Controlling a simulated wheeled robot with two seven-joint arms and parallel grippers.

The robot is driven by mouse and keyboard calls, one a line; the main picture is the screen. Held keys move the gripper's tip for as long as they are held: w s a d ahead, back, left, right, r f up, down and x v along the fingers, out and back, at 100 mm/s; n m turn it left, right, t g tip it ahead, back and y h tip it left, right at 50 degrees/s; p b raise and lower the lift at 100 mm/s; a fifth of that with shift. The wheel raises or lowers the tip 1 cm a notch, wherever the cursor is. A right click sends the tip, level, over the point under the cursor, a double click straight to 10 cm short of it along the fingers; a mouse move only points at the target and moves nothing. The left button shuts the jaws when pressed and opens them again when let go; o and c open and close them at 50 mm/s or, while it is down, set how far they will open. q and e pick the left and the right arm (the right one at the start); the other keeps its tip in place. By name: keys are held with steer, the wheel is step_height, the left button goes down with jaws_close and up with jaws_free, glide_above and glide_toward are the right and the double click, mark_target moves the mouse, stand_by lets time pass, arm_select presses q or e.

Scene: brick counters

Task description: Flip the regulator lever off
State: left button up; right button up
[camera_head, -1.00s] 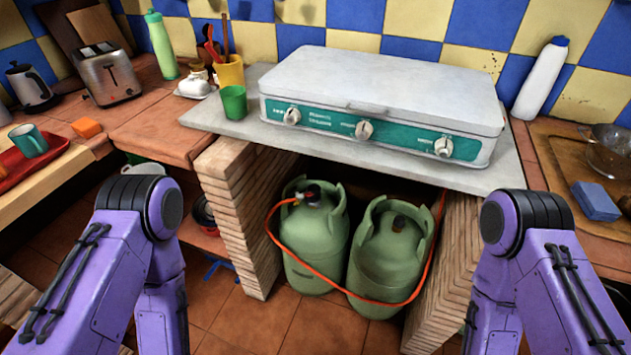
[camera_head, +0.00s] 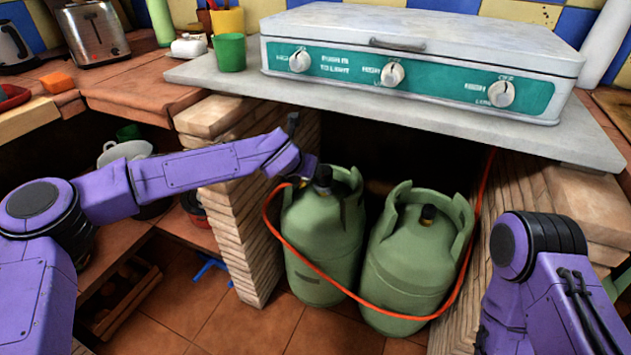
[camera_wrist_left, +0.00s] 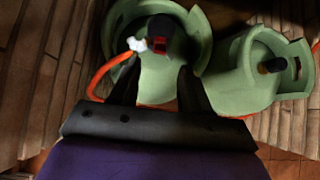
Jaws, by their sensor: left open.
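Two green gas cylinders stand side by side under the counter, the left one (camera_head: 322,235) and the right one (camera_head: 418,262). The black regulator (camera_head: 323,178) sits on top of the left cylinder, with the orange hose leaving it. In the left wrist view the regulator (camera_wrist_left: 161,28) has a red lever (camera_wrist_left: 161,68) on its near side. My left gripper (camera_wrist_left: 159,80) is open and empty, its two dark fingers on either side of the red lever in that view. I cannot tell whether they touch it. My right gripper is out of view.
A brick pillar (camera_head: 235,205) stands left of the cylinders, another on the right. The counter slab (camera_head: 400,115) with a white stove (camera_head: 430,40) lies above. The orange hose (camera_head: 395,316) loops across the cylinders' fronts. Tiled floor is open in front.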

arm_select(q)
steer(key=b+x, duration=0.1)
steer(key=x, duration=0.7)
steer(key=shift+s, duration=0.1)
jaws_close()
